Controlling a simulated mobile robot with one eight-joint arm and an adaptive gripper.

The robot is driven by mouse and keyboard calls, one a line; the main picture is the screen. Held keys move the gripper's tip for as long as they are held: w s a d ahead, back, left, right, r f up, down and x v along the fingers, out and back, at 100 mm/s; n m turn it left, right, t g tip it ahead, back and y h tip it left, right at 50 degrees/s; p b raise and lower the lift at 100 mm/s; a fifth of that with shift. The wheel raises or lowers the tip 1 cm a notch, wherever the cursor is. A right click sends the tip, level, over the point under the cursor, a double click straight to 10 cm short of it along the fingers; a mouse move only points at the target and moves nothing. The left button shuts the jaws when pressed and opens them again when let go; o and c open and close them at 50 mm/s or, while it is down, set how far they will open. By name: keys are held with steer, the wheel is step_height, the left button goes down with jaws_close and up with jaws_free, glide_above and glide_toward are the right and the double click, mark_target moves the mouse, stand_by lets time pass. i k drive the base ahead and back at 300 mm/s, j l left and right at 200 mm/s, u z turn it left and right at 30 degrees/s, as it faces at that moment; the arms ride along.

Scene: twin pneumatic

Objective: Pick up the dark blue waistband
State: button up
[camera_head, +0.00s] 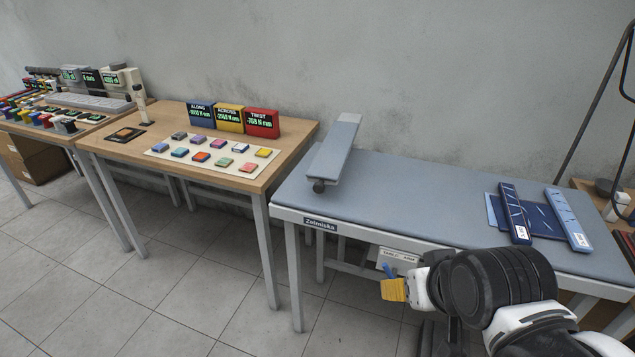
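A dark blue strip (514,214), which looks like the waistband, lies on the right part of the grey-blue padded table (420,190). It has pale marks along it and a white label near its front end. My gripper (392,281) is at the front edge of the table, left of the strip and well apart from it.
A lighter blue strip (567,219) lies right of the dark one, with flat dark blue cloth (541,219) between them. A narrow padded board (335,152) stands at the table's left end. A wooden table (215,185) with coloured blocks stands further left. The padded table's middle is clear.

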mark_target(519, 232)
steer(key=i+z, duration=0.1)
steer(key=z, duration=0.4)
steer(key=i+z, duration=0.1)
steer(key=z, duration=0.4)
steer(key=i+j+z, duration=0.1)
steer(key=z, duration=0.4)
steer(key=j+z, duration=0.15)
steer(key=z, duration=0.35)
steer(key=i+j+z, duration=0.1)
steer(key=z, duration=0.4)
steer(key=j, duration=0.1)
